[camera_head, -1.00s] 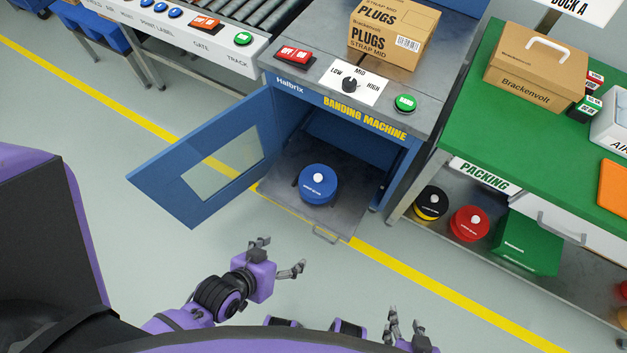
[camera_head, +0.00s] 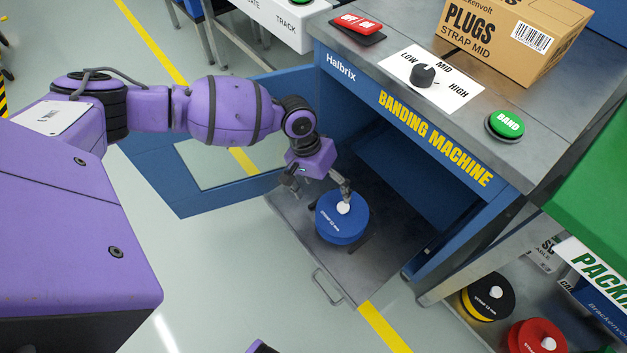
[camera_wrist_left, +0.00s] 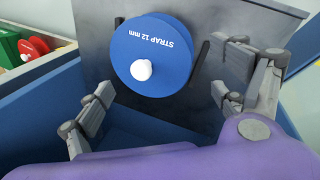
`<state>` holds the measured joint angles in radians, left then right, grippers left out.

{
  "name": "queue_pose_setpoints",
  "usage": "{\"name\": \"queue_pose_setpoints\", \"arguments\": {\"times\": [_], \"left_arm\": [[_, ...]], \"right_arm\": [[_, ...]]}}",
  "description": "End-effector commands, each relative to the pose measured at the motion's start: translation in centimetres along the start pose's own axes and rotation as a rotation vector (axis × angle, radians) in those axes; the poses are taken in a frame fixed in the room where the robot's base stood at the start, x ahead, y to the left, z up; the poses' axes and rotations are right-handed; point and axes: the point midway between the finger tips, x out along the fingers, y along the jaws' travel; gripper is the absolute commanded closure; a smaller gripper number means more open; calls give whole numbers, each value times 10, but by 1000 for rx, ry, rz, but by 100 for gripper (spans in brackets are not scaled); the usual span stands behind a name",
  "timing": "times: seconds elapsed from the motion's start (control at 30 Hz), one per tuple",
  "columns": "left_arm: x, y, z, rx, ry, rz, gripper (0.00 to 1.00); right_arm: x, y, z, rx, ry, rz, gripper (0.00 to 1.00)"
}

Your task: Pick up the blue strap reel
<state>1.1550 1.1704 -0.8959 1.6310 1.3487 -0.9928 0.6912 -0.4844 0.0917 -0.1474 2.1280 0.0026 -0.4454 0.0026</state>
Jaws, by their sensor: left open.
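The blue strap reel (camera_head: 340,222), with a white knob on top, sits on the grey pull-out tray (camera_head: 387,259) of the banding machine. My left gripper (camera_head: 320,184) is open just above the reel, one finger close to the white knob. In the left wrist view the reel (camera_wrist_left: 165,45), marked "STRAP 12 mm", and its knob lie beyond the spread fingers of the left gripper (camera_wrist_left: 163,94). I cannot tell whether a finger touches the knob. My right gripper is not in view.
The machine's blue door (camera_head: 160,170) stands open behind my left arm. The machine top (camera_head: 500,150) overhangs the open bay. Black (camera_head: 488,297) and red (camera_head: 537,338) reels sit on a lower shelf at right. The floor in front of the tray is clear.

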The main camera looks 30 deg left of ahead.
Motion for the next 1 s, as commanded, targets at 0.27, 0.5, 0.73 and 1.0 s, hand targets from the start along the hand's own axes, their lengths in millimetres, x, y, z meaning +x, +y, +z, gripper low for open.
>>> {"name": "queue_pose_setpoints", "arguments": {"times": [0.27, 0.5, 0.73, 1.0], "left_arm": [[22, 1, -9, -6, 3, -3, 12], [50, 6, -12, -4, 4, -1, 12], [73, 6, -14, -5, 6, -2, 12], [71, 7, -14, -4, 8, -2, 23]], "right_arm": [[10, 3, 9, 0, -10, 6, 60], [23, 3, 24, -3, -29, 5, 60], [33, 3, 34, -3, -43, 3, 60], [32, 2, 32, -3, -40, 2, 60]]}}
